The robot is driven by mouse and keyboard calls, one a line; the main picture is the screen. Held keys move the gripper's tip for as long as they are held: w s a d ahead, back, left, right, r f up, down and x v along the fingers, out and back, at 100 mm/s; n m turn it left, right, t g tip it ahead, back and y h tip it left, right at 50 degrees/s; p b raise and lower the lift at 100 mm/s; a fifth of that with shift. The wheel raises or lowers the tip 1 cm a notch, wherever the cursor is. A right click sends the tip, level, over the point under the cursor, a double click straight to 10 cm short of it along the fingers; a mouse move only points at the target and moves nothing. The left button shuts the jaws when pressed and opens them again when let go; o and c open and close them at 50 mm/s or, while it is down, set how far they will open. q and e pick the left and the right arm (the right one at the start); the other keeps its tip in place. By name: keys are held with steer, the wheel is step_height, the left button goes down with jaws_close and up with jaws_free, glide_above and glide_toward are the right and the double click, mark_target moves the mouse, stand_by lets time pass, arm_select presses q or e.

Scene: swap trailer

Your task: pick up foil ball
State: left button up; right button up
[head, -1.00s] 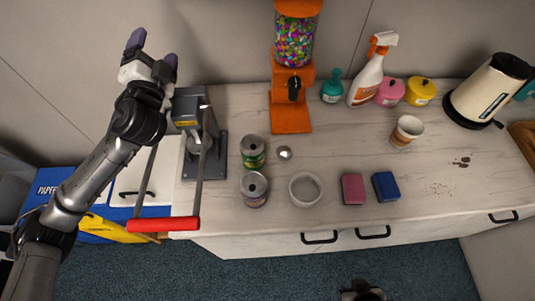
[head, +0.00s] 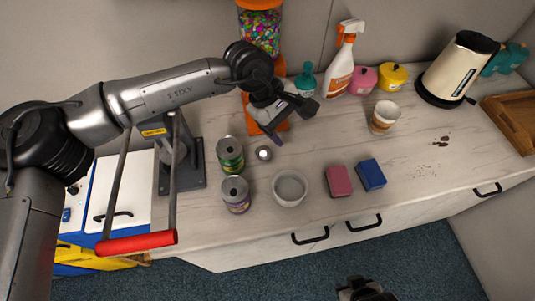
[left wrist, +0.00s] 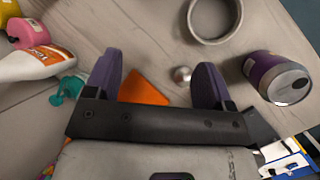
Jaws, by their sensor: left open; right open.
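The foil ball (head: 263,153) is a small silvery ball on the pale countertop, just right of a green-labelled can. My left gripper (head: 292,122) is open and empty, above and behind the ball, in front of the candy dispenser. In the left wrist view the foil ball (left wrist: 182,74) shows between the two purple fingertips of my left gripper (left wrist: 155,80), nearer the right one, with nothing touching it. My right gripper (head: 362,291) shows only as a dark part at the bottom edge, over the floor, away from the ball.
The green can (head: 230,155), purple can (head: 236,194) and white bowl (head: 290,187) stand close to the ball. The candy dispenser (head: 259,30) and teal bottle (head: 306,80) are behind it. A pink sponge (head: 338,181) and blue sponge (head: 371,175) lie to the right.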

mark_target(263, 149)
arm_select(q)
steer(key=w+a+f+m+y, duration=0.1)
steer(key=a+f+y, duration=0.1)
steer(key=f, duration=0.1)
steer(key=w+a+f+m+t+y+p, duration=0.1)
steer(key=f, duration=0.2)
steer(key=w+a+f+y+p, duration=0.1)
steer(key=a+f+y, duration=0.1)
steer(key=f, duration=0.2)
steer(key=shift+a+f+m+y, duration=0.1)
steer(key=shift+a+m+y, duration=0.2)
steer(key=shift+a+m, duration=0.1)
steer(key=shift+f, duration=0.4)
steer(key=f+p, duration=0.1)
steer(key=f, duration=0.1)
steer(key=f+p, duration=0.2)
steer(key=shift+w+d+f, duration=0.1)
steer(key=shift+w+d, duration=0.05)
steer(key=shift+d, duration=0.05)
steer(key=shift+f, duration=0.55)
steer(key=c, duration=1)
